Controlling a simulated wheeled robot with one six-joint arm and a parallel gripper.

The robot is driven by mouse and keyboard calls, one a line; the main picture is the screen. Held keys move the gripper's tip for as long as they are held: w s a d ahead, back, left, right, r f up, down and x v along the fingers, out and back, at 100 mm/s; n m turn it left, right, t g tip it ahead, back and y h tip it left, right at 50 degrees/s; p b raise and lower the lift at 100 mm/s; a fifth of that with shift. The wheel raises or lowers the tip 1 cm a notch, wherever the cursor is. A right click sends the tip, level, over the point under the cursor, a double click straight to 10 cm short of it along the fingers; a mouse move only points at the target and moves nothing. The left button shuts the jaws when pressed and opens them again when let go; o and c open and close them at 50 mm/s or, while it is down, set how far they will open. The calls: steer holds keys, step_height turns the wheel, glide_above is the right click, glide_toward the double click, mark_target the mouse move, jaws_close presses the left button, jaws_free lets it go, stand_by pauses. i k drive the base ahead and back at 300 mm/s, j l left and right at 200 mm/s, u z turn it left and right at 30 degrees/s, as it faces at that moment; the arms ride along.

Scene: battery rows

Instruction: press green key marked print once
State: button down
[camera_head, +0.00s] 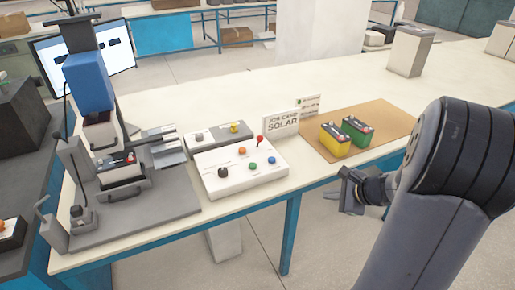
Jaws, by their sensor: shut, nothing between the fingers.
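A white control box (215,185) sits near the table's front edge, left of the picture's middle. On its top is a small green key (253,166), between an orange one (241,150) and a blue one (272,160). Its marking is too small to read. A dark knob (223,172) and a red lever (260,140) are on the same box. My gripper (347,190) is shut and empty. It shows to the right of the box, in front of the table edge, apart from the green key. Part of it is hard to make out.
A grey box (205,138) with knobs and a "JOB CARD SOLAR" sign (281,123) stand behind the control box. Yellow (335,141) and green (357,132) batteries stand on a brown mat (385,118). A tall blue-headed press (92,82) stands at left.

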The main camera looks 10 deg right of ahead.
mark_target(252, 165)
steer(key=i+j+z, duration=0.15)
steer(key=i+j, duration=0.85)
steer(key=j, duration=0.15)
